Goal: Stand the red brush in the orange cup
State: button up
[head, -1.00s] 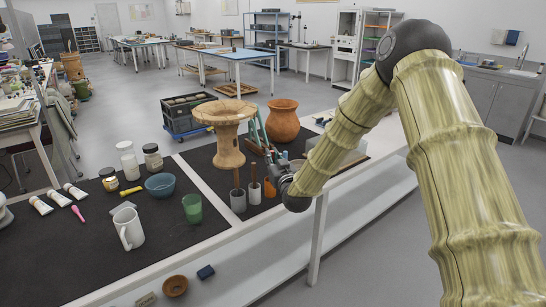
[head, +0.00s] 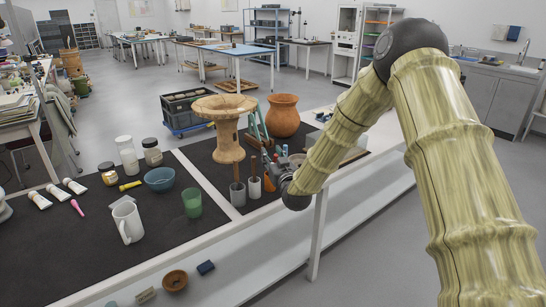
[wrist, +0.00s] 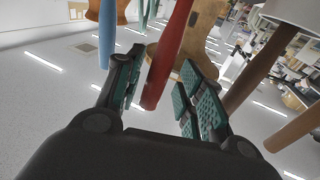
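The red brush (wrist: 168,58) shows in the wrist view as a long red handle running between the two fingers of my gripper (wrist: 163,92). The fingers are open, with a gap visible on each side of the handle. In the head view my gripper (head: 276,172) is small and partly hidden by my wrist, among the cups and brushes. The orange cup (head: 269,184) stands just left of my wrist, partly hidden. I cannot tell what holds the lower end of the red brush.
A grey cup (head: 238,196) and a white cup (head: 255,188) hold brown-handled brushes beside the orange cup. A blue handle (wrist: 107,35) is close to my left finger. A tall wooden-coloured vase (head: 228,146) and a terracotta pot (head: 283,116) stand behind. A green cup (head: 192,203) is left.

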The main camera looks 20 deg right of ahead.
jog(key=shift+s, duration=0.1)
jog(key=s, duration=1.1)
jog(key=shift+s+d+f, duration=0.2)
jog(key=shift+s+f, duration=0.2)
jog(key=shift+f, duration=0.05)
jog(key=s+a+f+g+p, duration=0.25)
jog(key=s+f+g, duration=0.25)
jog(key=s+f, duration=0.7)
jog(key=s+a+f+g+p, duration=0.25)
jog(key=s+f+g, duration=0.25)
jog(key=s+f, duration=0.65)
jog(key=s+f+g+p, duration=0.2)
jog(key=s+f+g, duration=0.2)
jog(key=s, duration=0.9)
jog(key=s+f+g+p, duration=0.2)
jog(key=s+f+g, duration=0.2)
jog(key=s, duration=1)
jog(key=shift+d+f+m+g+h, duration=0.15)
jog(key=shift+m+g+h, duration=0.15)
jog(key=shift+g, duration=0.1)
